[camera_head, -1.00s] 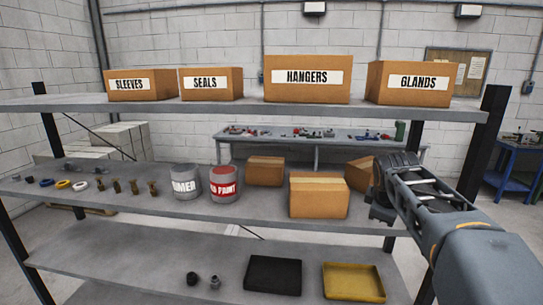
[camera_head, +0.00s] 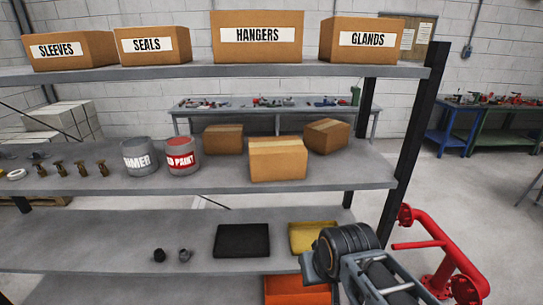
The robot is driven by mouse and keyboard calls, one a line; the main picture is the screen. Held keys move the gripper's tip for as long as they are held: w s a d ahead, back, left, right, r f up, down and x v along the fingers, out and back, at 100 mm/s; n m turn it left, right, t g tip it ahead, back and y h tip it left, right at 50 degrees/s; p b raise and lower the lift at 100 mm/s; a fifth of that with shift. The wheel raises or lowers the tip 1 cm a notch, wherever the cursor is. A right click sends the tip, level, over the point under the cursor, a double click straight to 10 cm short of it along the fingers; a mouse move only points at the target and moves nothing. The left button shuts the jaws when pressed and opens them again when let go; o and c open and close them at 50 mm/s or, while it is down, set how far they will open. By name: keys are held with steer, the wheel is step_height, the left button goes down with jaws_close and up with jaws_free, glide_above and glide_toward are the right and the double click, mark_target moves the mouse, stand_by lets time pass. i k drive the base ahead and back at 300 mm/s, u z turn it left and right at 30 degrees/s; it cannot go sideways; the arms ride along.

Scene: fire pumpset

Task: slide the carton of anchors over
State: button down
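No carton in view reads "anchors". Three plain brown cartons with no readable label stand on the middle shelf: a front one (camera_head: 278,160), one behind it to the left (camera_head: 222,139) and one behind it to the right (camera_head: 327,135). The front carton stands near the shelf's front edge. My gripper (camera_head: 310,266) is at the lower right, below and to the right of the cartons and apart from them. It is in front of the lower shelf, partly covering a yellow tray (camera_head: 310,237). Its fingers cannot be made out clearly.
Paint cans (camera_head: 181,156) stand left of the cartons, with brass fittings (camera_head: 80,169) further left. Labelled cartons (camera_head: 257,36) line the top shelf. A dark post (camera_head: 409,150) bounds the shelf's right end. Red pipework (camera_head: 440,250) stands at right. Bare shelf (camera_head: 350,175) lies right of the front carton.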

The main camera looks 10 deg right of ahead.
mark_target(277, 158)
steer(key=z, duration=1.6)
steer(key=i, duration=0.8)
steer(key=u, duration=4.35)
